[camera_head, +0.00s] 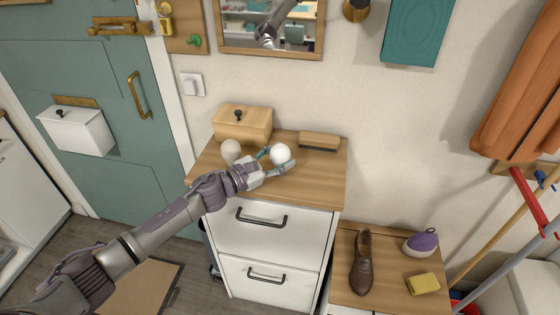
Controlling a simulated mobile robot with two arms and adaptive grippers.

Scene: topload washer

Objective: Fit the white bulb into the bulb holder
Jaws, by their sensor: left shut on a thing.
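My left gripper (277,163) reaches over the top of the wooden-topped cabinet. It is shut on a round white bulb (281,153), with a finger on either side of it. The lower part of the bulb is hidden by the gripper. A duller, off-white round thing (231,149) stands on the cabinet top to the left of the gripper, its lower part partly covered by my arm. I cannot make out a bulb holder clearly. My right gripper is not in view.
A wooden box with a dark knob (243,125) and a brush-like block (319,141) stand at the back of the cabinet top (318,178). The front right of the top is clear. A lower bench (343,248) holds a brown shoe (362,262) and a yellow sponge (423,284).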

